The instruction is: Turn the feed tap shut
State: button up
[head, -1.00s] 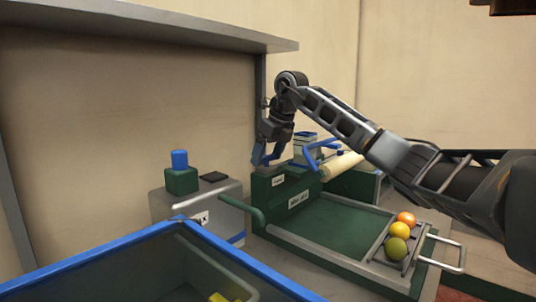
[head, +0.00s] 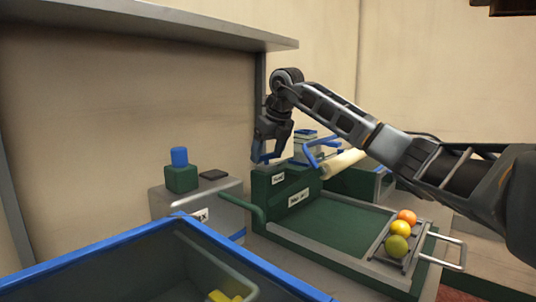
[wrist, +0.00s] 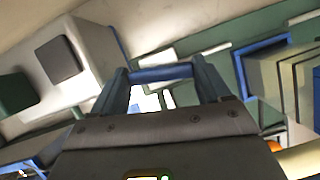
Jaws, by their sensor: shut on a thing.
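The feed tap seems to be the blue handle (head: 264,157) on top of the green machine housing (head: 262,190), at its back left corner. In the wrist view the blue bar (wrist: 160,72) lies crosswise between my two fingers. My gripper (head: 267,148) reaches down onto it from above and is shut on it, with a finger at each end of the bar. The base of the tap is hidden behind the gripper, and I cannot tell how far it is turned.
A grey box (head: 225,190) with a blue-capped green block (head: 180,175) stands left. A blue-rimmed bin (head: 225,255) is in front. Three fruits (head: 400,228) lie on a rack at the machine's right. A shelf (head: 150,22) hangs above. Blue-framed parts (head: 318,150) stand right of the gripper.

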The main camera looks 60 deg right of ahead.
jog(key=m+b, duration=0.1)
jog(key=m, duration=0.1)
jog(key=m+g+h+b, duration=0.1)
jog(key=m, duration=0.1)
jog(key=shift+w+a+m+h, duration=0.1)
jog(key=shift+m+h, duration=0.2)
jog(key=m+g+b, duration=0.1)
jog(key=m, duration=0.2)
jog(key=shift+w+m+h, duration=0.1)
jog(key=shift+m+h, duration=0.3)
jog(key=m+g+b, duration=0.1)
jog(key=m, duration=0.3)
jog(key=shift+w+r+g+b, duration=0.1)
jog(key=shift+w+g+b, duration=0.05)
jog(key=shift+g+b, duration=0.25)
jog(key=shift+m+g, duration=0.6)
jog(key=shift+m, duration=1)
jog(key=o, duration=1)
jog(key=v, duration=0.7)
jog(key=shift+w+a+r, duration=0.1)
jog(key=shift+a+r, duration=0.15)
jog(key=shift+r, duration=0.05)
